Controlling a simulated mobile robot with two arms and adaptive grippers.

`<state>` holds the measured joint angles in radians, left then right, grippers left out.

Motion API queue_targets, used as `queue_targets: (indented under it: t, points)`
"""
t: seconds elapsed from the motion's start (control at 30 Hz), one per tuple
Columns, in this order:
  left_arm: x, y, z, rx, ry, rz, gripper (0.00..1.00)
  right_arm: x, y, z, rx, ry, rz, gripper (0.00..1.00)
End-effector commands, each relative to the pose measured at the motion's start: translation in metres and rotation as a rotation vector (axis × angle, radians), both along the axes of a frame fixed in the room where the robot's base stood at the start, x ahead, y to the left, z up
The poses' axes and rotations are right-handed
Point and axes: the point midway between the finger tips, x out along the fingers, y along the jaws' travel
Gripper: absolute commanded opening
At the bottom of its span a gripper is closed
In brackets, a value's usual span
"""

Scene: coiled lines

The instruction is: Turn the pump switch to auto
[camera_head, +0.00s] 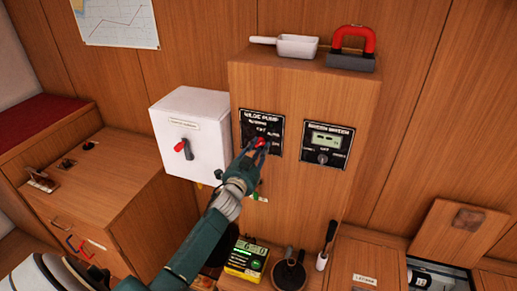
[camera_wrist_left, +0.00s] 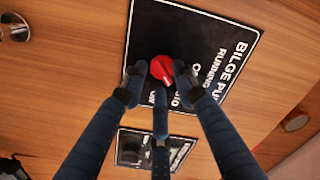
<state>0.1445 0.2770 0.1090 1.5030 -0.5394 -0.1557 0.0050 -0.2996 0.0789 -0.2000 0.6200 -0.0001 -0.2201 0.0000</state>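The bilge pump panel (camera_head: 247,135) is a black plate with white lettering on the front of the wooden cabinet. Its red knob (camera_head: 263,143) is the pump switch. In the left wrist view the red knob (camera_wrist_left: 163,70) shows between my fingertips, against the panel (camera_wrist_left: 150,30). My left gripper (camera_head: 256,149) is at the panel, with its fingers spread around the knob; the left wrist view shows the gripper (camera_wrist_left: 158,75) with a small gap at the left finger. The fingers hide part of the lettering, and the knob's setting is unclear. My right gripper is out of view.
A second black panel (camera_head: 311,145) with a display and knob is to the right. A white box (camera_head: 190,130) with a red-and-black switch is to the left.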

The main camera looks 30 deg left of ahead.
Motion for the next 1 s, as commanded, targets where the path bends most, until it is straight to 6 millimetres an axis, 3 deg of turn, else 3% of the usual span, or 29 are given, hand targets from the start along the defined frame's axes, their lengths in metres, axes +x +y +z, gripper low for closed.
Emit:
queue_targets:
  t: [0.37, 0.47, 0.8, 1.0]
  points:
    - [-0.005, -0.001, 0.0, 0.0, 0.0, 0.0, 0.33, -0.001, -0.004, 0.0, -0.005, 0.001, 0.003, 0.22]
    - [-0.018, -0.004, -0.001, 0.0, 0.0, 0.0, 0.33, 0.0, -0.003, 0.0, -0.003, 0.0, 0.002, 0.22]
    - [-0.087, -0.021, -0.001, -0.002, 0.002, 0.001, 0.33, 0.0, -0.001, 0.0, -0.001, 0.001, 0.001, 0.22]
    - [-0.111, -0.027, 0.0, -0.001, 0.0, 0.001, 0.33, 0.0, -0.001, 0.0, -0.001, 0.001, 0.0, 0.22]
